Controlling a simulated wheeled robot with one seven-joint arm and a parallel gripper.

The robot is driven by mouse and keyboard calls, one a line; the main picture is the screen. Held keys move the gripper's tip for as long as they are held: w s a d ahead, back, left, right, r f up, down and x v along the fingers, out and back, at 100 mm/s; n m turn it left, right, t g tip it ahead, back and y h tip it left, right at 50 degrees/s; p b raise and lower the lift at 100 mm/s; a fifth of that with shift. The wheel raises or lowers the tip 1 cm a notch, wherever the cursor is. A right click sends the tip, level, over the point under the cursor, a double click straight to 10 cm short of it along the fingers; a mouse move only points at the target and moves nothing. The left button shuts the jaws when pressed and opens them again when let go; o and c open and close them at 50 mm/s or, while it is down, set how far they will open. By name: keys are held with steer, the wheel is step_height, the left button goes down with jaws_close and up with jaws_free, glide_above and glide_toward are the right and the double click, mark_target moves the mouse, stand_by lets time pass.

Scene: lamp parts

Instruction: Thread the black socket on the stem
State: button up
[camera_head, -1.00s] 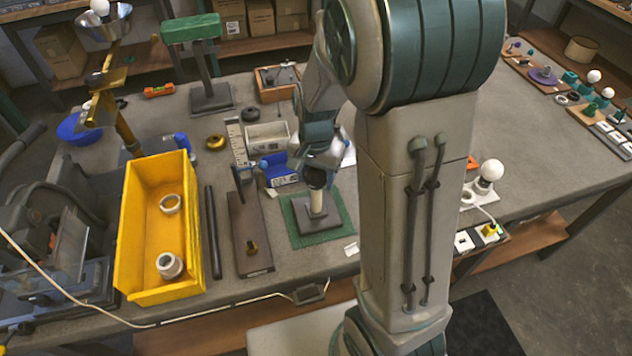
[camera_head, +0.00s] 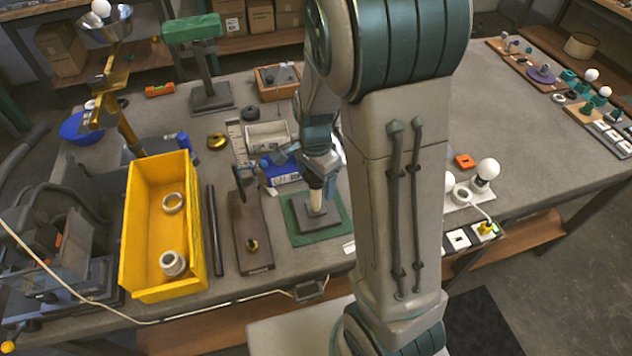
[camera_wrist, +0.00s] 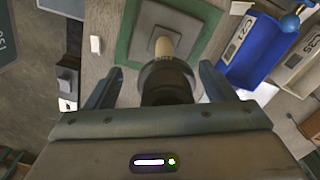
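The cream stem (camera_head: 316,201) stands upright on a dark square base (camera_head: 313,216), which rests on a green mat (camera_head: 336,233). In the wrist view, the black socket (camera_wrist: 166,82) lies in line with the stem (camera_wrist: 163,47), at its top end. How far it is threaded cannot be told. My gripper (camera_wrist: 161,72) has one finger on each side of the socket, with visible gaps, so it looks open around it. In the head view, my gripper (camera_head: 318,172) is directly above the stem and hides most of the socket.
A yellow bin (camera_head: 128,235) with two light rings stands to the left. A dark rod (camera_head: 214,230) and a brown board (camera_head: 250,240) lie between bin and mat. A blue box (camera_head: 283,170) is close behind the stem. White bulbs stand at right.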

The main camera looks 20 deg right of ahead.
steer(key=shift+w+a+f, duration=0.15)
steer(key=shift+w, duration=0.15)
step_height(320, 180, up, 14)
steer(key=b, duration=0.1)
steer(key=s+r+n+t, duration=0.1)
steer(key=s+n+t, duration=0.2)
steer(key=s+n, duration=1)
steer(key=shift+s+d+r+t, duration=0.2)
steer(key=shift+s+r+t, duration=0.2)
steer(key=shift+s, duration=0.2)
